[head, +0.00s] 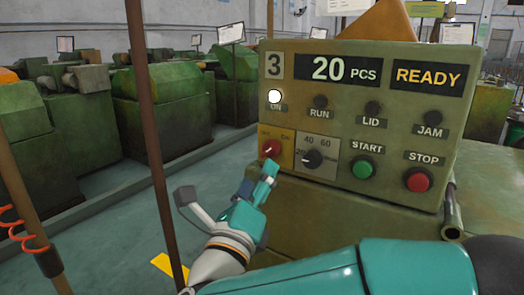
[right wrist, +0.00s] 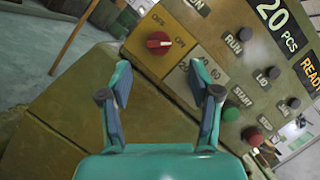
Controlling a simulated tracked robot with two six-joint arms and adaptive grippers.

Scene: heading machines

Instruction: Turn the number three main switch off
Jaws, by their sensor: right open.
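The number three panel (head: 300,215) carries a red rotary main switch (head: 270,149) under the 3 plate, marked OFF and ON. In the right wrist view the red knob (right wrist: 158,42) shows beyond the fingertips, slightly left of centre. Its white mark lies in line with ON. The ON lamp (head: 274,96) glows white. My right gripper (head: 259,178) is just below the main switch in the head view. In the right wrist view its two fingers (right wrist: 167,88) are spread with nothing between them, apart from the knob. My left gripper is not in view.
A selector dial (head: 312,159) sits right of the main switch. The green START button (head: 363,167) and red STOP button (head: 418,180) are further right. A brown post (head: 150,130) stands left of the panel.

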